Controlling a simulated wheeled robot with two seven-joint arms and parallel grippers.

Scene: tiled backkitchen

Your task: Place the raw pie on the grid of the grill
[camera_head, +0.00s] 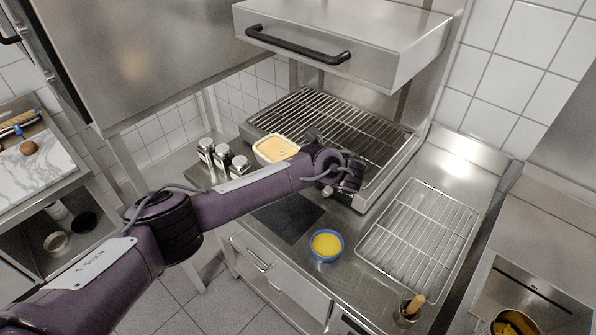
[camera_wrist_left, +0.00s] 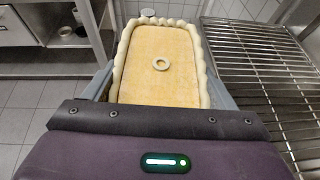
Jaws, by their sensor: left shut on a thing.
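The raw pie (camera_head: 277,149) is a pale rectangular pie with a crimped crust, and it shows large in the left wrist view (camera_wrist_left: 158,75) with a small dough ring on top. My left gripper (camera_head: 303,146) is shut on it, with one grey finger along each long side in the wrist view. The pie is at the front left edge of the grill. The grid (camera_head: 335,120) of the grill is bare, and in the wrist view it lies to the right of the pie (camera_wrist_left: 255,70). The exact height of the pie above the grill is unclear. My right gripper is out of view.
The grill's hood (camera_head: 345,40) with a black handle hangs above the grid. Several shakers (camera_head: 222,157) stand left of the pie. A blue bowl (camera_head: 327,245) with yellow content and a wire rack (camera_head: 420,240) are on the counter in front and to the right.

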